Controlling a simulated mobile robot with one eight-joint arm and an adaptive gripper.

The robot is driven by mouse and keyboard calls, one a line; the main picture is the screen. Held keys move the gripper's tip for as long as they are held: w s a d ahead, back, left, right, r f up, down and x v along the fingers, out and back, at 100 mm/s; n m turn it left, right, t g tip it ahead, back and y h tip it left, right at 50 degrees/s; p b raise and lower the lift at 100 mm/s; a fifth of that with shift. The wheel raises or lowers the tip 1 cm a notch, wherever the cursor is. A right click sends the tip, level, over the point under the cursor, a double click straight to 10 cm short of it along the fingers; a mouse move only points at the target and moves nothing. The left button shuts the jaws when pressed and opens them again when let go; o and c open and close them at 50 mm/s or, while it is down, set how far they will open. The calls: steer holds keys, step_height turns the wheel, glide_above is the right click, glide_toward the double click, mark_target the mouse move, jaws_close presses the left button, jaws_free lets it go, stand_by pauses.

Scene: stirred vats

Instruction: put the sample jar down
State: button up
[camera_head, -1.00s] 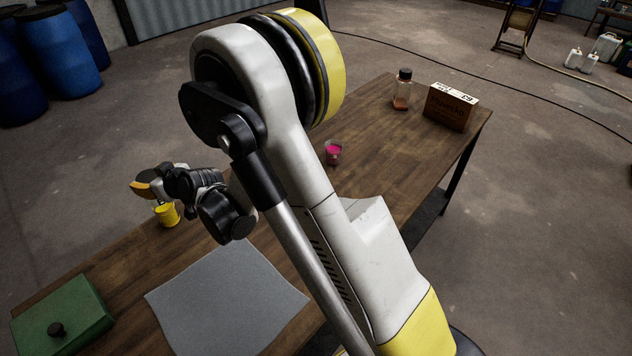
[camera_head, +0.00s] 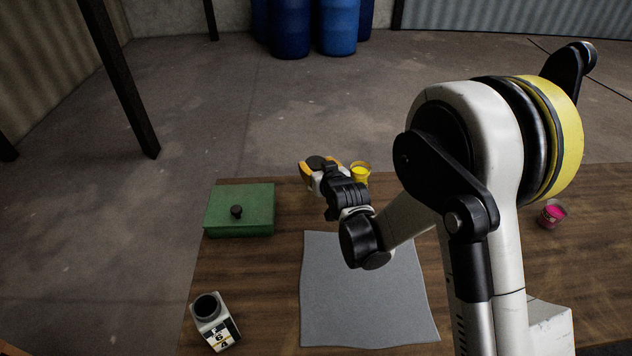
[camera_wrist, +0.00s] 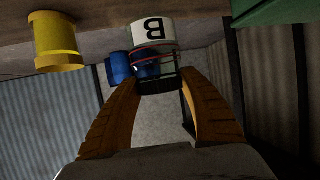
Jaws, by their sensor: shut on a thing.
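My gripper (camera_head: 309,171) is shut on the sample jar (camera_wrist: 152,32), with one orange finger on each side of its dark end in the wrist view. The jar is see-through, with a white label marked B and red lines. The wrist picture is upside down. In the head view my gripper is near the table's far edge, between the green box (camera_head: 240,211) and the yellow cup (camera_head: 361,174). There the jar is hidden by my gripper. I cannot tell whether the jar touches the table (camera_head: 270,290).
A grey mat (camera_head: 345,315) lies in front of my gripper. A white container with a dark opening (camera_head: 215,325) stands at the front left, and a pink-filled cup (camera_head: 551,214) at the right. Blue barrels (camera_head: 338,25) stand beyond the table.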

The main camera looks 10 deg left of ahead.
step_height(320, 180, down, 4)
steer(key=shift+a+f+b, duration=0.15)
steer(key=shift+f+b, duration=0.05)
steer(key=shift+b, duration=1)
steer(key=shift+r, duration=0.2)
steer(key=shift+f, duration=0.1)
steer(key=o, duration=1.2)
steer(key=shift+f, duration=0.1)
steer(key=shift+c, duration=0.2)
